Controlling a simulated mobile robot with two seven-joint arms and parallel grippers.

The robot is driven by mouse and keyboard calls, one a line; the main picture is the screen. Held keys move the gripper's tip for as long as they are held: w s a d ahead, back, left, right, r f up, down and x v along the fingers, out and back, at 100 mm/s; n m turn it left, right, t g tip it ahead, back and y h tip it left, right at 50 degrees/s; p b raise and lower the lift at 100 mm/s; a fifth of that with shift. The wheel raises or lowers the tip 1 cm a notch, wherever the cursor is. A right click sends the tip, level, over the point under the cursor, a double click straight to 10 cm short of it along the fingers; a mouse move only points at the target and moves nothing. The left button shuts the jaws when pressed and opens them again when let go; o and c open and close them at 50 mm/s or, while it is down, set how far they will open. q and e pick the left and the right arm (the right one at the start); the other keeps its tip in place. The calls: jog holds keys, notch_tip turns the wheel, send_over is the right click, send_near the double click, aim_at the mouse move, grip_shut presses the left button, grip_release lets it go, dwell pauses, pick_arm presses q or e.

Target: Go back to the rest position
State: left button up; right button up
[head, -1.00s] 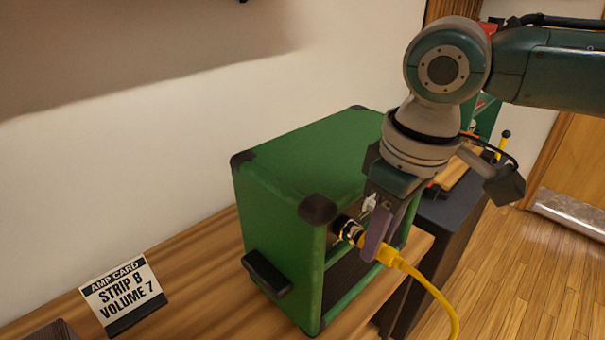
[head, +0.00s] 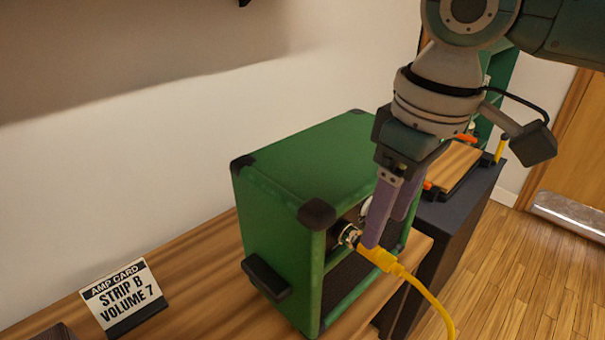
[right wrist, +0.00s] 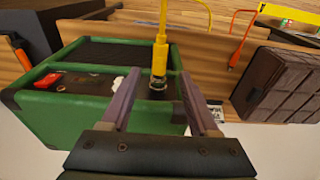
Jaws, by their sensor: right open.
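The green amp (head: 300,165) stands on the wooden shelf, with a metal jack (head: 348,236) on its front panel. A yellow cable plug (head: 378,258) is at that jack, and its cable hangs to the lower right. My right gripper (head: 383,234) is just above the plug, fingers pointing down. In the right wrist view the open fingers (right wrist: 160,76) stand apart on either side of the yellow plug (right wrist: 159,60). Whether a finger touches it, I cannot tell. My left gripper is not in view.
A card reading "STRIP B VOLUME 7" (head: 124,298) stands left of the amp. A dark cabinet (head: 447,225) with a wooden board (head: 452,165) on top is at the right. Wooden floor (head: 520,270) lies open beyond. A brown ribbed box (right wrist: 280,85) shows in the right wrist view.

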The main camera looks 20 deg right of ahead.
notch_tip(320, 180, up, 5)
jog(key=s+a+f+n+t+y+p, duration=0.1)
jog(key=s+a+f+n+y, duration=0.1)
jog(key=s+a+f, duration=0.5)
jog(key=s+d+m+t+h, duration=0.1)
jog(key=s+d+m+h, duration=0.2)
jog(key=s, duration=0.7)
notch_tip(320, 180, up, 38)
jog(key=d+m+p, duration=0.1)
jog(key=p, duration=3.7)
jog(key=shift+s+d+m+y+p, duration=0.2)
jog(key=shift+s+m+y+p, duration=0.05)
jog(key=shift+m+y+p, duration=0.1)
jog(key=shift+f, duration=0.1)
jog(key=shift+d, duration=0.1)
